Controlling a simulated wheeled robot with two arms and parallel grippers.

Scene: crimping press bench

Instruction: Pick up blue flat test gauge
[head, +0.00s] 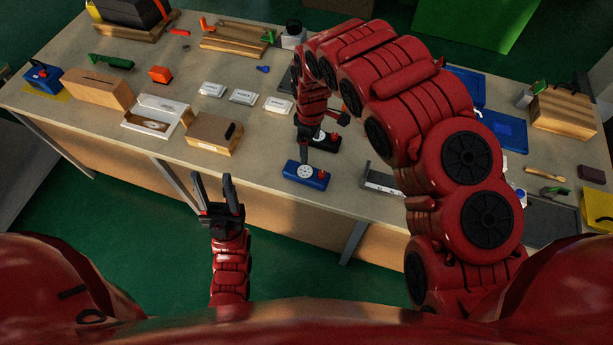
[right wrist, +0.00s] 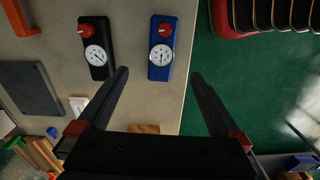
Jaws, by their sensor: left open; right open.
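The blue flat test gauge (head: 305,175) lies near the front edge of the bench, with a white round dial and a red knob. In the right wrist view the blue gauge (right wrist: 161,48) lies ahead of the spread fingers, roughly centred between them. My right gripper (head: 322,140) is open and empty above the bench near the gauges; it also shows in the right wrist view (right wrist: 160,73). My left gripper (head: 212,177) is open and empty in front of the bench edge, over the green floor.
A similar black gauge (right wrist: 97,48) lies beside the blue one. Several white labelled boxes (head: 243,97) and a cardboard box (head: 214,133) are to the left. Blue trays (head: 505,131) are at the right.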

